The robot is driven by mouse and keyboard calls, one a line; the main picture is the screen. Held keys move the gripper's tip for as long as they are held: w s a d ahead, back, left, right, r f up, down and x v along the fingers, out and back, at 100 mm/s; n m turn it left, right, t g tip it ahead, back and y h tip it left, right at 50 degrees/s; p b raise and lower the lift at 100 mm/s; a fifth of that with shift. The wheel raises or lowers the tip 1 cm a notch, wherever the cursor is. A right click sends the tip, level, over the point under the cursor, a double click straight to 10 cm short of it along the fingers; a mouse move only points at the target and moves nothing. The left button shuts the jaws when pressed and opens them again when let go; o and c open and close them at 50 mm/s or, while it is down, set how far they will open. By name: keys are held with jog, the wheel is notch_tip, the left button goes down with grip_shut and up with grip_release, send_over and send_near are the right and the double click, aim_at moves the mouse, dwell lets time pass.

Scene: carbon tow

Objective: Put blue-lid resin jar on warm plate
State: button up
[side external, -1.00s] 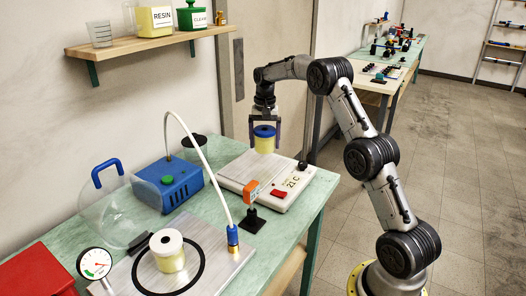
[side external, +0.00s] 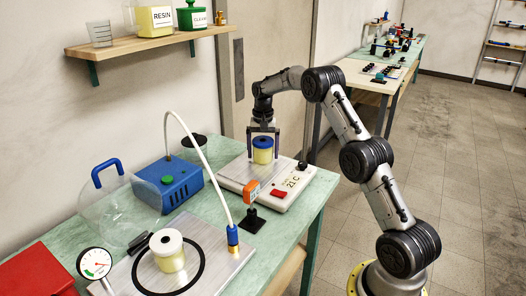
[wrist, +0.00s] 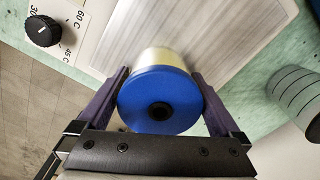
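The blue-lid resin jar (side external: 263,150) has a pale yellow body and a blue lid. It is upright over the far part of the warm plate (side external: 232,172), a white unit with a pale flat top and a 21 C display. In the side view its base looks at or very near the plate surface; I cannot tell whether it touches. My gripper (side external: 263,146) points down, shut on the jar with a finger on each side. In the wrist view the blue lid (wrist: 160,102) sits between the fingers, with the warm plate (wrist: 210,45) beneath.
An orange-topped stand (side external: 251,192) is near the plate's front edge. A blue pump (side external: 170,185) stands to the left. A white-topped jar (side external: 168,250) sits on a metal base plate (side external: 218,258) with a hose. The wall shelf (side external: 150,42) is above.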

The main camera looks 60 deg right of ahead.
notch_tip(320, 180, up, 12)
jog(key=s+a+r+n+t, duration=0.1)
jog(key=s+a+r+n, duration=0.3)
jog(key=a+r, duration=0.55)
jog(key=s+a+n+t, duration=0.2)
jog(key=s+a+n, duration=0.1)
jog(key=s+a, duration=0.6)
jog(key=s+a+n+t, duration=0.15)
jog(key=s+a, duration=0.45)
jog(key=s, duration=0.6)
jog(key=s+a+f+n+t, duration=0.1)
jog(key=s+a+f+n, duration=0.2)
jog(key=s+f, duration=0.2)
jog(key=s, duration=0.3)
jog(key=shift+s+a, duration=0.15)
jog(key=shift+s, duration=0.15)
